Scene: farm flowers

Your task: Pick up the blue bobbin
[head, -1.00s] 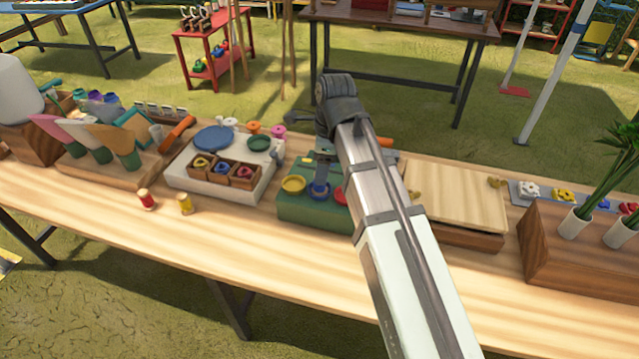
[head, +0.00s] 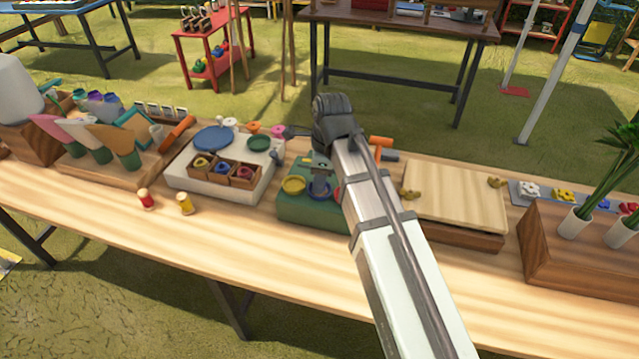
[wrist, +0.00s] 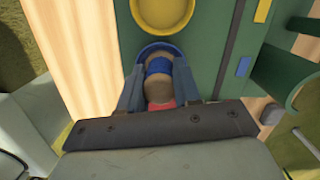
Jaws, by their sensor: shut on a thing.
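The blue bobbin (wrist: 158,66) shows in the wrist view as a brownish spool with a blue band. It sits between the two fingers of my gripper (wrist: 158,82), which are shut on it. The blue rim of a round dish (wrist: 160,46) shows just beyond it. In the head view my gripper (head: 320,178) points down at the green box (head: 295,213), over its blue dish. The bobbin cannot be made out there. Whether it is clear of the dish, I cannot tell.
A yellow dish (head: 293,185) lies beside it on the green box. A red bobbin (head: 146,199) and a yellow bobbin (head: 185,204) stand on the table to the left. A white tray (head: 215,188) with small wooden boxes is nearby. A wooden board (head: 455,195) lies to the right.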

